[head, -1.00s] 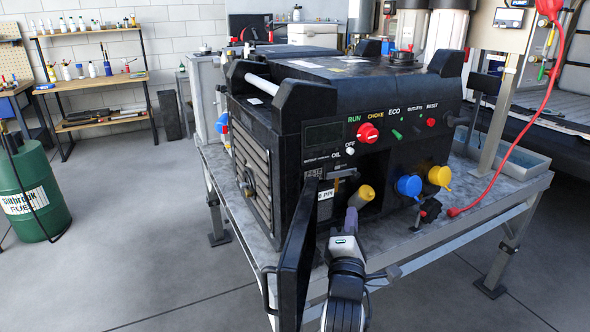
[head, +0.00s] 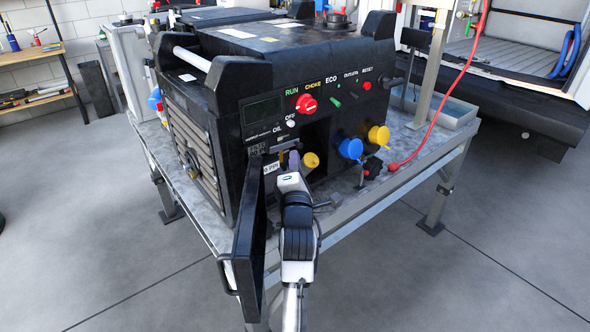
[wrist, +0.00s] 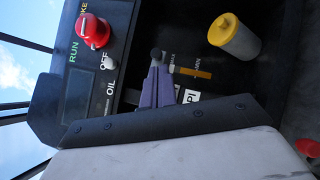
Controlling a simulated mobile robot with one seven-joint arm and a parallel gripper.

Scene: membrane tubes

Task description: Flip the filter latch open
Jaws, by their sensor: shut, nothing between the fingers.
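Inside the open front bay of the black generator (head: 228,100), a small dark latch lever (head: 287,145) sits above the yellow filter cylinder (head: 311,160). In the wrist view, a dark rounded end (wrist: 155,53), seemingly the latch's, shows right at my fingertips, and the yellow cylinder (wrist: 235,38) is at upper right. My gripper (head: 293,158) has purple fingers, which also show in the wrist view (wrist: 157,72). They are shut with nothing between them, close to the lever. I cannot tell whether they touch it. The fingers hide part of the latch.
The opened black door (head: 250,235) stands just left of my gripper; its edge (wrist: 165,120) crosses the wrist view. Red (head: 306,103), blue (head: 350,148) and yellow (head: 378,136) fittings line the panel. A red cable (head: 425,130) hangs at right.

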